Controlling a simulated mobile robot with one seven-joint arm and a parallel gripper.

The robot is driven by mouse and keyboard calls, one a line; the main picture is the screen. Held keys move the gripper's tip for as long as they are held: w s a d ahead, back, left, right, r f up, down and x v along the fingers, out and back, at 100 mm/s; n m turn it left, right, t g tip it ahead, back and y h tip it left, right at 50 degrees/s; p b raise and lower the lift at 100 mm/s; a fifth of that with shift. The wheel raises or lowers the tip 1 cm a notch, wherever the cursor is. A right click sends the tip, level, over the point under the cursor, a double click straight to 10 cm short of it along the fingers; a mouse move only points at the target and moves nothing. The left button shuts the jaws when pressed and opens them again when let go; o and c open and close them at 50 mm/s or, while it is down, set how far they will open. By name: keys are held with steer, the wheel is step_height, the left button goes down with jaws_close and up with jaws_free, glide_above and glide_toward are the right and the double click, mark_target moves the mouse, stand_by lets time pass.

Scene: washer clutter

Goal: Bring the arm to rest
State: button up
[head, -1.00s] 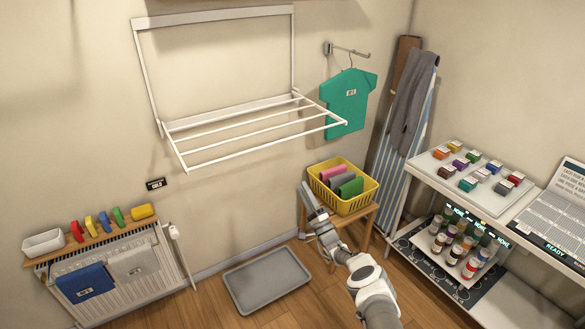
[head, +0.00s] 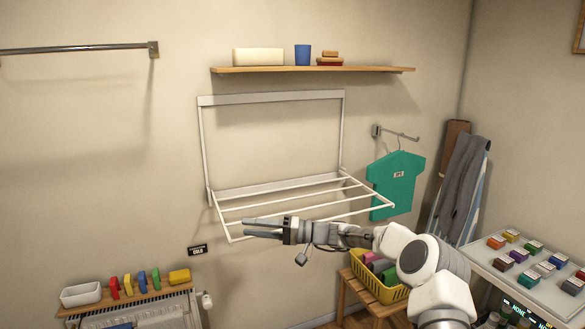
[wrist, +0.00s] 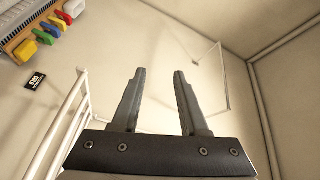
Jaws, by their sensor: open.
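My gripper (head: 262,228) is raised in front of the white wall rack (head: 273,98) in the head view, its fingers pointing left. The fingers overlap the rack's front lower corner in the picture; I cannot tell the gap. In the wrist view my gripper (wrist: 158,75) shows two fingers apart with nothing between them. The rack's white bars (wrist: 65,120) show at left of the fingers there. My arm reaches up from the lower right and partly hides the yellow basket (head: 393,294).
A green shirt (head: 395,185) hangs at right. The radiator shelf (head: 130,301) with coloured pieces is lower left. A counter with small blocks (head: 545,268) is lower right. Open wall lies left of the gripper.

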steer(key=s+d+r+n+g+h, duration=0.1)
steer(key=s+r+h, duration=0.1)
steer(key=s+h, duration=0.45)
steer(key=s+r+n+g+h, duration=0.1)
steer(key=s+r+h, duration=0.15)
steer(key=s, duration=0.75)
steer(key=s+d+r+m+t+h+b, duration=0.1)
steer(key=s+d+m+t+h, duration=0.4)
steer(key=s+d, duration=1.8)
steer(key=s+t+h+b, duration=0.1)
steer(key=s+h, duration=0.2)
steer(key=h, duration=0.1)
steer(key=shift+s+d+h, duration=0.15)
steer(key=shift+d+h, duration=0.05)
steer(key=shift+h, duration=0.1)
steer(key=shift+a, duration=0.1)
